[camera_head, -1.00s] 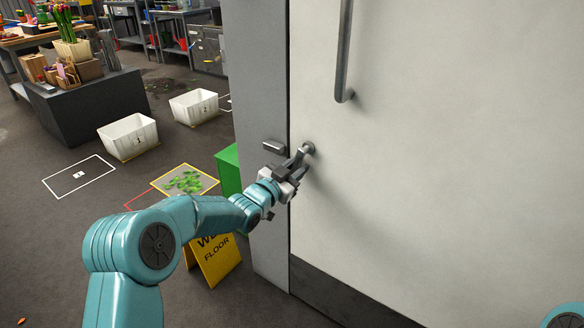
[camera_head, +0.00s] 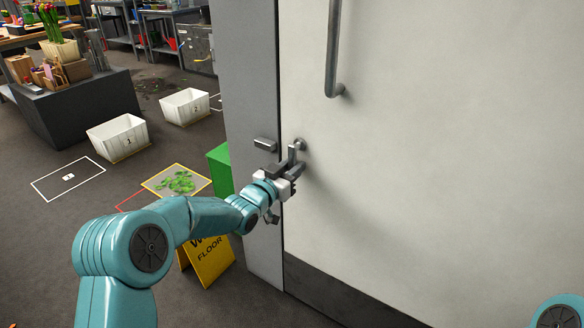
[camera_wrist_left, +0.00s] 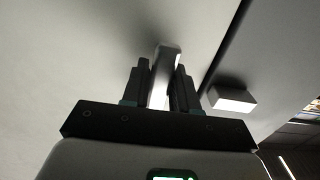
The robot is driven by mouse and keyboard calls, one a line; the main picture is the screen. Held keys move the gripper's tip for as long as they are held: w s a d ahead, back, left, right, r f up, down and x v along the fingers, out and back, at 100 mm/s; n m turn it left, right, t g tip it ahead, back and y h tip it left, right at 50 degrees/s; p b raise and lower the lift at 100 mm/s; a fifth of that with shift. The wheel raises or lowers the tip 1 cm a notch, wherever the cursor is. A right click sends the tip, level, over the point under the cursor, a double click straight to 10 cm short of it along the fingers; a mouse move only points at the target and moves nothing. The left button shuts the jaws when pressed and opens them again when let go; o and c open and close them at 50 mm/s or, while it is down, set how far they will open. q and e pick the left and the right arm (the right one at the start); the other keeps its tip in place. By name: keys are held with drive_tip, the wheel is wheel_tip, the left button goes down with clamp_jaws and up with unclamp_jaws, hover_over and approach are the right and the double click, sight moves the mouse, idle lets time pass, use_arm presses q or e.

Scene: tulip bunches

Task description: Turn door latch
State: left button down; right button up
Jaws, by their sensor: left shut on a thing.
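The door latch (camera_head: 299,145) is a small grey lever on the large pale door (camera_head: 430,150), near its left edge. Its arm points steeply down and slightly left from its round pivot. My left gripper (camera_head: 291,168) is shut on the lever. In the left wrist view the pale latch lever (camera_wrist_left: 164,70) stands between the two dark fingers of my left gripper (camera_wrist_left: 160,88). A small grey catch block (camera_head: 265,144) sits on the door frame left of the latch, apart from the lever; it also shows in the left wrist view (camera_wrist_left: 232,98). My right gripper is not in view.
A long vertical door handle (camera_head: 333,50) is above the latch. A yellow wet-floor sign (camera_head: 209,261) and a green box (camera_head: 220,170) stand left of the grey door frame (camera_head: 250,90). White bins (camera_head: 118,136) and benches are farther left.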

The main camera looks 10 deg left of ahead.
use_arm(q)
drive_tip(key=c, duration=1)
unclamp_jaws()
drive_tip(key=shift+d, duration=0.1)
drive_tip(key=shift+o, duration=0.2)
drive_tip(key=p+v, duration=0.1)
drive_tip(key=v, duration=1.5)
drive_tip(key=shift+s+p, duration=0.2)
drive_tip(key=shift+p, duration=0.2)
